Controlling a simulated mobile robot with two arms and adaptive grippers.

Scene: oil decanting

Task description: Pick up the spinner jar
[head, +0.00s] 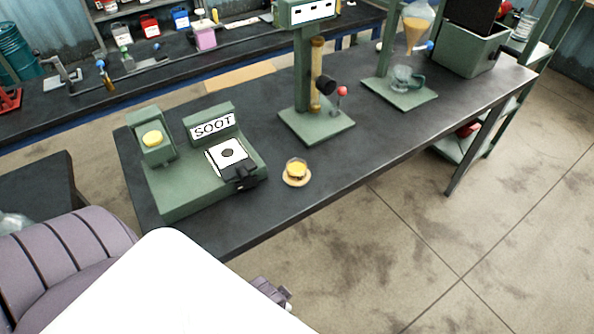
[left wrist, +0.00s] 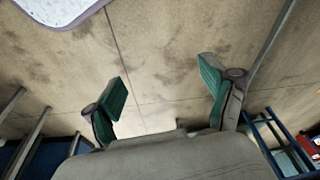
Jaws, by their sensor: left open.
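A small glass jar with amber contents (head: 296,168) stands on a round tan coaster (head: 289,183) near the table's front edge. It looks like the spinner jar, but no label shows. My left gripper (left wrist: 162,92) shows in the left wrist view with its two green-padded fingers wide apart. Only floor shows between them, and the jar is not in that view. In the head view a small grey piece of mine (head: 273,293) shows beyond the white shell, and I cannot tell which arm it belongs to.
On the dark table (head: 215,235), a green SOOT device (head: 185,202) stands left of the jar. A green stand (head: 318,127) rises behind it. Farther right, a funnel (head: 416,28) with amber liquid hangs above a glass jug (head: 401,80). Floor is clear in front.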

